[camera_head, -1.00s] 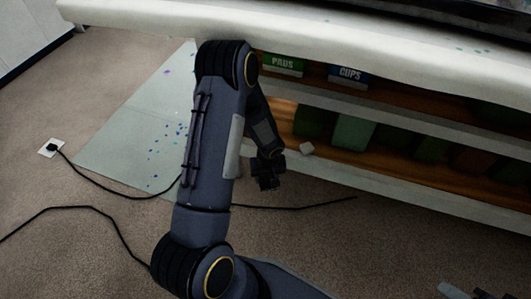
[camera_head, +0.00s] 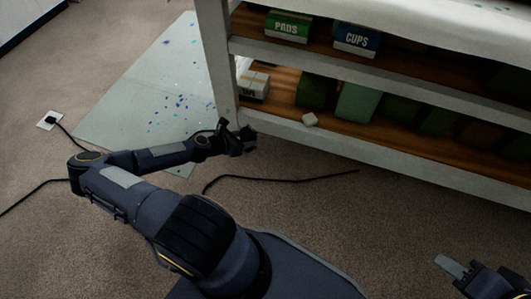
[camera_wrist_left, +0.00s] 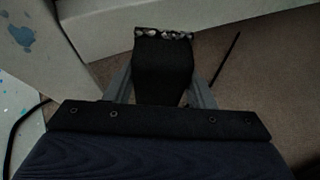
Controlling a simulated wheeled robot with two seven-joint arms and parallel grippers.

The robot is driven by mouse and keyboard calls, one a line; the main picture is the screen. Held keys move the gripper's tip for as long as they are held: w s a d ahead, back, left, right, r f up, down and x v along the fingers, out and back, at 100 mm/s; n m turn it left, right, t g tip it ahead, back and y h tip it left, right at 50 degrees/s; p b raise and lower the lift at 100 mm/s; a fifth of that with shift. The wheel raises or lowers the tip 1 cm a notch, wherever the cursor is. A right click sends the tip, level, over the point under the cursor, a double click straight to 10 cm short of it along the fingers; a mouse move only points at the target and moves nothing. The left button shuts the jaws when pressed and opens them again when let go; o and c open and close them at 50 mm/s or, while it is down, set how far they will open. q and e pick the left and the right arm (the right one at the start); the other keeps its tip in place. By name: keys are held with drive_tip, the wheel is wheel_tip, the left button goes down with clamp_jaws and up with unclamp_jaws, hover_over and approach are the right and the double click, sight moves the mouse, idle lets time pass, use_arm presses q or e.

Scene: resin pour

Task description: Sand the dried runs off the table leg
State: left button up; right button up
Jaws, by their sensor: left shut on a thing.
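The pale table leg (camera_head: 214,62) stands upright at the left end of the bench in the head view. In the left wrist view the leg (camera_wrist_left: 62,68) fills the upper left, with a blue blotch (camera_wrist_left: 21,35) on it. My left gripper (camera_head: 238,137) is low beside the foot of the leg. In the left wrist view its grey fingers are shut on a black block (camera_wrist_left: 163,72) with pale speckles along its far edge. The block is apart from the blotch. My right gripper (camera_head: 470,272) is at the lower right, partly cut off; its opening is unclear.
A pale sheet with blue spots (camera_head: 135,95) lies on the carpet left of the leg. Black cables (camera_head: 285,178) cross the floor. The bench shelves hold PADS (camera_head: 288,27) and CUPS (camera_head: 357,40) boxes and several green blocks.

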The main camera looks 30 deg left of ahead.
use_arm(q)
drive_tip(key=s+a+n+y, duration=0.1)
drive_tip(key=a+n+y, duration=0.1)
drive_tip(key=a, duration=0.2)
drive_tip(key=s+a+r+n+t+y, duration=0.1)
drive_tip(key=s+a+n+y, duration=0.1)
drive_tip(key=a, duration=0.2)
drive_tip(key=s+a+n+y, duration=0.1)
drive_tip(key=a+y, duration=0.1)
drive_tip(key=a, duration=0.2)
drive_tip(key=shift+s+r+n+t, duration=0.25)
drive_tip(key=shift+s+n+t, duration=0.05)
drive_tip(key=shift+n+t, duration=0.1)
drive_tip(key=shift+c, duration=0.9)
drive_tip(key=shift+w+a, duration=0.25)
drive_tip(key=shift+w, duration=0.7)
drive_tip(key=shift+w+a, duration=0.2)
drive_tip(key=shift+w, duration=0.7)
drive_tip(key=shift+w+a, duration=0.25)
drive_tip(key=shift+w, duration=0.7)
drive_tip(key=shift+w+a, duration=0.2)
drive_tip(key=shift+w, duration=0.7)
drive_tip(key=shift+d, duration=0.1)
